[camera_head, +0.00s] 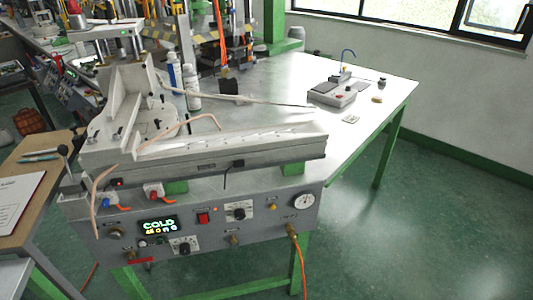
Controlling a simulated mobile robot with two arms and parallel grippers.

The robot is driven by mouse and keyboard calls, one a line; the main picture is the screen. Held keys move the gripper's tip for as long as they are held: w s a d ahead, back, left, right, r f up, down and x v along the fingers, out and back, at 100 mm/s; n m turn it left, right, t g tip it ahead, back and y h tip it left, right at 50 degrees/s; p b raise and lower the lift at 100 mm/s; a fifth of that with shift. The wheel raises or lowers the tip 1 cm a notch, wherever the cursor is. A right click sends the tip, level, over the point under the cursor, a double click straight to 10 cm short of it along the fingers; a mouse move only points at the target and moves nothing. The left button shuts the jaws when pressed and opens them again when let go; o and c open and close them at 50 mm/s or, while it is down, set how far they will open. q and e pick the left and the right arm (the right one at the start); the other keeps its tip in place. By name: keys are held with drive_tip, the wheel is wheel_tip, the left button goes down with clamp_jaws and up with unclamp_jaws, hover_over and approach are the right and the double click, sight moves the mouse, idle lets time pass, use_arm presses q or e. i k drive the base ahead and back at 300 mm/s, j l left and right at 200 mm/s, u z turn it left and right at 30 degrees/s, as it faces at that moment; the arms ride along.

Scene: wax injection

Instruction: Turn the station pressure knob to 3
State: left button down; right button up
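The wax injection station has a grey front panel (212,229) facing me. An upper dial with a black knob on a white scale (239,211) sits right of the red switch (204,218). A lower, similar dial (184,247) sits below and left of that switch. I cannot read their scales or labels, so I cannot tell which is the pressure knob. A round white gauge (303,201) is at the panel's right end; its reading is too small to make out. A lit display (159,227) shows "COLD" and a second word. Neither gripper is in view.
An orange hose (301,265) hangs from the panel's lower right. A wooden side table (38,225) with a paper stands close on the left. Bottles (192,88) and a small grey device (332,94) stand on the white table (270,78). The floor on the right is clear.

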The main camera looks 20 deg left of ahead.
sight(184, 248)
drive_tip(key=u, duration=1.05)
